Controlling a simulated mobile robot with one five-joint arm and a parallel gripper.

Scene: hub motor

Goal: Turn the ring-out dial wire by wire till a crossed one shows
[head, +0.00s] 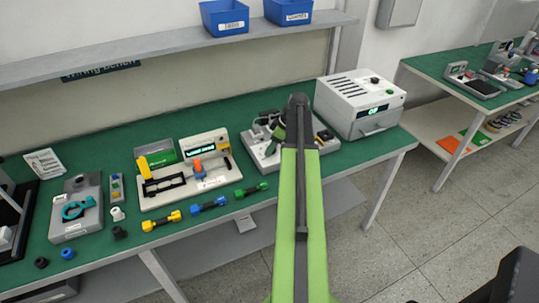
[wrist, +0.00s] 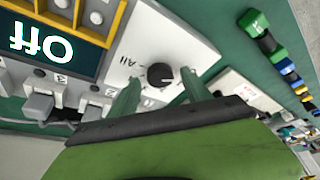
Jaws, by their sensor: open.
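The ring-out dial (wrist: 160,76) is a round black knob on a white panel (wrist: 178,38) in the wrist view. The panel's label reads "All" upside down, left of the knob. My gripper (wrist: 161,83) is open, with one green finger on each side of the knob; I cannot tell whether either finger touches it. A dark display (wrist: 45,42) shows "Off", upside down in this view. In the head view the tester (head: 262,145) stands on the green bench, and my arm hides much of it, including the dial.
A white box instrument (head: 345,108) stands right of the tester. A fixture (head: 165,195) with an orange part is to its left. Green (head: 251,189), blue (head: 209,205) and yellow (head: 161,221) connectors lie along the front. A shelf (head: 140,50) hangs above the bench.

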